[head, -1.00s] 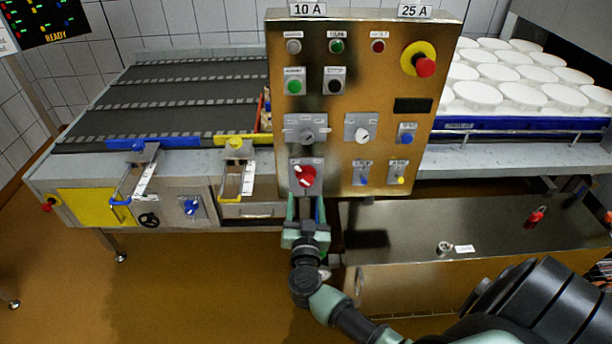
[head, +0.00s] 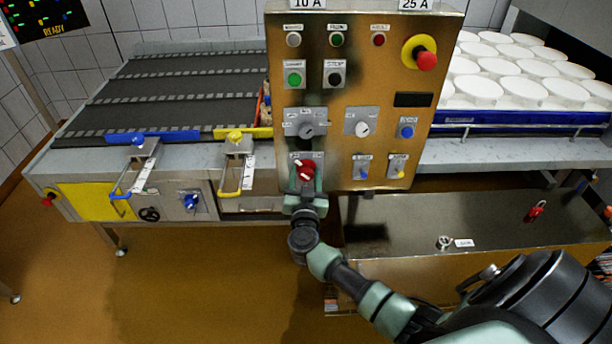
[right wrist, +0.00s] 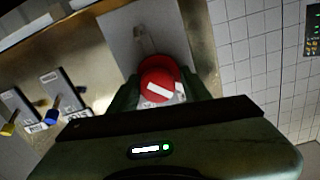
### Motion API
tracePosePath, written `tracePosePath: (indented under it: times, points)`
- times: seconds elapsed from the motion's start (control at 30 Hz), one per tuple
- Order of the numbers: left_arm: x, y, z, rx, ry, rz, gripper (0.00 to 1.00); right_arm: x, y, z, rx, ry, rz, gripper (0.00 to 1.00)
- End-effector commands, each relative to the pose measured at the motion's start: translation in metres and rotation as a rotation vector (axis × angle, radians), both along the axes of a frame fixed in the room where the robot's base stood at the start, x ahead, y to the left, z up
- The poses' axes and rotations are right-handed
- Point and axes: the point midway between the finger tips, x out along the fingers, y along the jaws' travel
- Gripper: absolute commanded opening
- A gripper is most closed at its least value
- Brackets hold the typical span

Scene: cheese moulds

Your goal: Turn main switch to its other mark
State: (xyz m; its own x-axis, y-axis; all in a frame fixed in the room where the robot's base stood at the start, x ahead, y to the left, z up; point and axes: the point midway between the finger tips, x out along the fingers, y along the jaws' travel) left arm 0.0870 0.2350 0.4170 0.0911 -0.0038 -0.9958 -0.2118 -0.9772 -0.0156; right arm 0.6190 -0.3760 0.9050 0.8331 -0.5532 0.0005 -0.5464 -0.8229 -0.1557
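The main switch, a red round knob (head: 307,170) with a white bar, sits on a grey plate at the lower left of the brass panel (head: 345,100). In the head view its white bar slants to the upper left; the plate's marks are too small to read. My right gripper (head: 306,188) is at the knob from below. In the right wrist view the red knob (right wrist: 161,82) lies between the two green fingers (right wrist: 160,92), which stand open on either side; contact is unclear. My left gripper is not in view.
Grey rotary switches (head: 306,128) sit just above the red knob, and small blue and yellow switches (head: 398,172) to its right. A red emergency button (head: 426,61) is at the upper right. A steel cabinet (head: 480,225) stands below right, a conveyor (head: 170,85) to the left.

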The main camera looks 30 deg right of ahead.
Motion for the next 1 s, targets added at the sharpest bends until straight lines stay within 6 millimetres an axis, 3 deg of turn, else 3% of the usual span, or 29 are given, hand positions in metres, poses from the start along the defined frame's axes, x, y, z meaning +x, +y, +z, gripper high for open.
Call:
tracePosePath:
  times: [0.03, 0.1, 0.13, 0.57, 0.9, 1.0]
  points:
    - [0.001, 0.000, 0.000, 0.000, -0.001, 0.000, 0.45, -0.001, -0.003, -0.001, -0.001, 0.001, -0.008, 0.25]
    - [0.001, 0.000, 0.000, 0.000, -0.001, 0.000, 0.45, -0.002, -0.003, -0.001, -0.001, 0.001, -0.009, 0.06]
    - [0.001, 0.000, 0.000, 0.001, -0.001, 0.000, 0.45, -0.002, -0.003, -0.001, -0.001, 0.001, -0.010, 0.05]
    - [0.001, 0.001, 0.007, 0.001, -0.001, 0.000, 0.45, -0.003, -0.005, -0.001, 0.077, -0.042, -0.017, 0.05]
    - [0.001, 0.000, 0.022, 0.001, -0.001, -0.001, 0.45, -0.004, -0.006, -0.002, 0.313, -0.185, -0.020, 0.05]
    - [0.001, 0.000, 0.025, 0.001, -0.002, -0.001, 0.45, -0.004, -0.005, -0.002, 0.395, -0.234, -0.019, 0.00]
